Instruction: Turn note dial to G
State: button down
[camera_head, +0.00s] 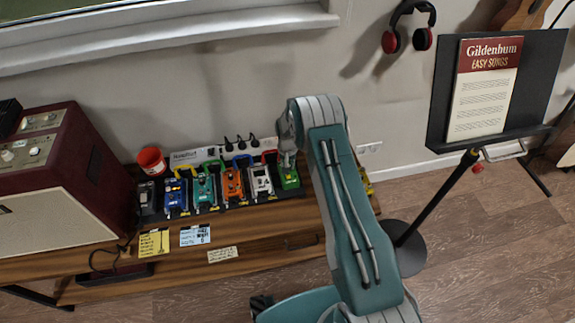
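A row of coloured effect pedals stands on a black pedalboard (220,207) on the wooden bench. From left they are a dark pedal (146,196), a blue one (176,196), a teal one (204,188), an orange one (232,183), a white one (260,179) and a green one (290,178). I cannot make out a note dial or its letters at this size. My gripper (287,158) points down at the upper part of the green pedal and partly hides it. I cannot tell whether it touches the pedal or whether its fingers are open or shut.
Notes (195,235) lie on the bench (190,262). A yellow item (366,183) shows behind my arm. A music stand (437,95) with a songbook (484,90) stands at right.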

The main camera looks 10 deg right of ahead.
jog(key=shift+s+f, duration=0.25)
jog(key=shift+s, duration=0.05)
jog(key=c, duration=0.5)
grip_release()
jog(key=shift+a, duration=0.1)
jog(key=shift+w+r, duration=0.1)
jog(key=shift+w, duration=0.1)
jog(key=shift+r, duration=0.55)
notch_tip(320, 180, up, 11)
jog(key=shift+f, duration=0.1)
